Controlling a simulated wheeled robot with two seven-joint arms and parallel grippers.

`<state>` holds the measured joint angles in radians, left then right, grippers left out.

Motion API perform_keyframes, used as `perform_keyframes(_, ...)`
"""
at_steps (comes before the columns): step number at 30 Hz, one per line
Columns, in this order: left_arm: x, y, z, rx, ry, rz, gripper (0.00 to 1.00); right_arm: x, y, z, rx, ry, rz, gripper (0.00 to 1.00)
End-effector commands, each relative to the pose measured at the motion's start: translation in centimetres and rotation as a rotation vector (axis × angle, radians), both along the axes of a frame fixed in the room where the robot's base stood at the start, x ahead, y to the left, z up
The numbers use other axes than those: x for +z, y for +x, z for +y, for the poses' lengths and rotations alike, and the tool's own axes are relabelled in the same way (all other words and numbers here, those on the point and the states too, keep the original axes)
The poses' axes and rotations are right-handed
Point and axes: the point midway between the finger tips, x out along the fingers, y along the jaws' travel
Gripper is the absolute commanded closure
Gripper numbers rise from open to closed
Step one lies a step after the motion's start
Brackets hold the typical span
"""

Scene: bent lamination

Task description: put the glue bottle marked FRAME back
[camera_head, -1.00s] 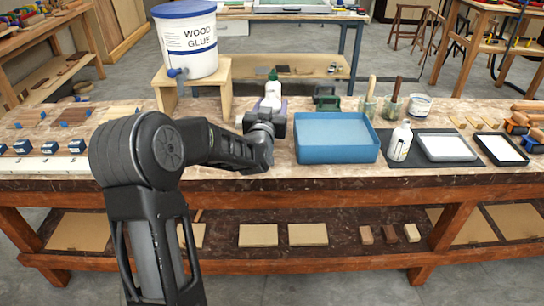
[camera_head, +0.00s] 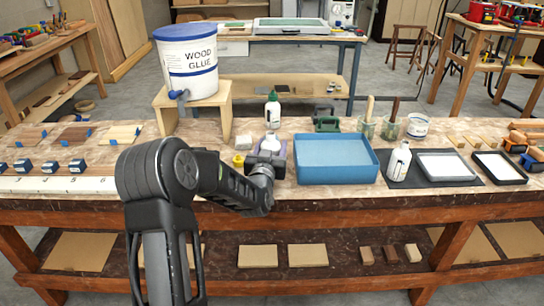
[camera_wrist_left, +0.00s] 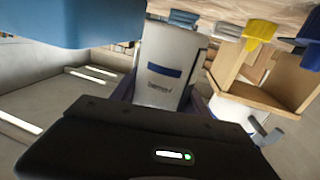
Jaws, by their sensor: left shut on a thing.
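My left gripper (camera_head: 266,163) is shut on a white bottle (camera_head: 271,143) over the bench, just left of the blue tray. In the left wrist view the held bottle (camera_wrist_left: 170,65) has a white face with a blue stripe and small blurred lettering, which I cannot read. Whether its base touches the bench cannot be told. Another white bottle with a green cap (camera_head: 272,110) stands behind the gripper. A third white bottle (camera_head: 398,162) stands on the dark mat at the right. No FRAME mark is readable. My right gripper is not in view.
The blue tray (camera_head: 337,180) is close on the right. A yellow cup (camera_head: 238,162) and a pale block (camera_head: 243,142) are close on the left. The WOOD GLUE bucket (camera_head: 188,65) stands on a wooden stand (camera_head: 212,100) behind. Several brush jars stand at the back right.

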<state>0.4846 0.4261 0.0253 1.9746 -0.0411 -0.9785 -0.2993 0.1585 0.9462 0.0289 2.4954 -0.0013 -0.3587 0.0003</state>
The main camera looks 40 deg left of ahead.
Motion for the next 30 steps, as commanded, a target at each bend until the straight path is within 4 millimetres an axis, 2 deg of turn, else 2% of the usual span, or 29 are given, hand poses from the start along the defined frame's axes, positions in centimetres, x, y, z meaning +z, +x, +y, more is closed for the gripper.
perform_keyframes(7,-3.2,0.0,0.0,0.000,-0.001,0.002,1.00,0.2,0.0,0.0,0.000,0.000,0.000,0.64)
perform_keyframes(20,-3.8,0.0,0.0,0.000,0.000,0.000,1.00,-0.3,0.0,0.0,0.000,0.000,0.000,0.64)
perform_keyframes(21,-3.9,0.0,0.0,0.000,0.000,0.001,0.46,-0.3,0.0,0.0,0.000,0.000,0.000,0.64)
perform_keyframes(28,-3.8,0.0,0.0,0.000,-0.001,0.002,0.28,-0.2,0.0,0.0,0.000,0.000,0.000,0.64)
perform_keyframes(30,-3.8,0.0,0.0,0.000,-0.001,0.002,0.25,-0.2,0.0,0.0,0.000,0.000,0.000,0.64)
